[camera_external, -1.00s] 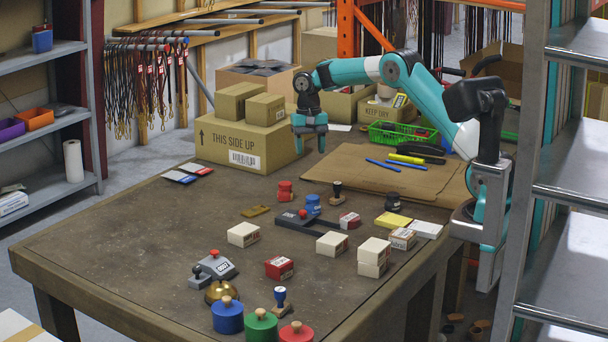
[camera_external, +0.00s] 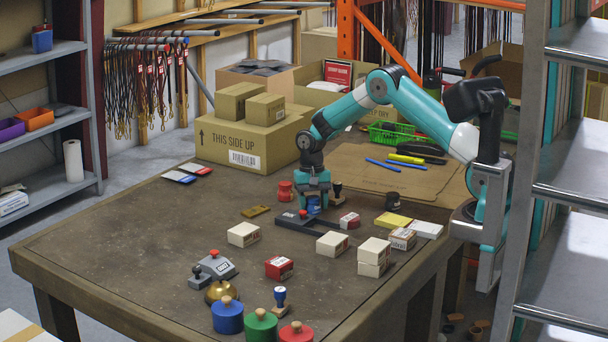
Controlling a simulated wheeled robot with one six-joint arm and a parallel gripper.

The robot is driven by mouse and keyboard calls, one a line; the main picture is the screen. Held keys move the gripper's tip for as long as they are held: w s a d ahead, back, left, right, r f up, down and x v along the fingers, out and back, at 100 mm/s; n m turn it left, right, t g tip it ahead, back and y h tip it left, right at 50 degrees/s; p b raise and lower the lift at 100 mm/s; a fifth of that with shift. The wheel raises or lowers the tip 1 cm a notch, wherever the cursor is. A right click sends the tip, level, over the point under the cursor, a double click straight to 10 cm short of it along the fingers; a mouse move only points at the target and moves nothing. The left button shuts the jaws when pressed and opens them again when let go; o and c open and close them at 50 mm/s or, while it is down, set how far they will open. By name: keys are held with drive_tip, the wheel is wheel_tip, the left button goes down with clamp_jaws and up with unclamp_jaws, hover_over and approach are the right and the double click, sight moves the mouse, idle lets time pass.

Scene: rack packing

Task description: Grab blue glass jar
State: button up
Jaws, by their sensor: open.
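The small blue jar (camera_external: 314,207) stands upright on the table, just behind the stapler-like black tool with a red knob. My gripper (camera_external: 313,200) points straight down over it. Its jaws are open, with one finger on each side of the jar. The fingers and palm hide the jar's top and part of its sides. I cannot tell whether a finger touches it.
A red jar (camera_external: 285,191) stands close on the left, and a dark stamp (camera_external: 337,192) close on the right. The black tool (camera_external: 306,219) lies in front. Small boxes (camera_external: 332,243) and a larger blue canister (camera_external: 227,317) stand nearer.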

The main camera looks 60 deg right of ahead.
drive_tip(key=shift+f, duration=0.45)
drive_tip(key=shift+c, duration=0.2)
drive_tip(key=c, duration=0.6)
drive_tip(key=shift+o, duration=0.2)
drive_tip(key=shift+r, duration=0.1)
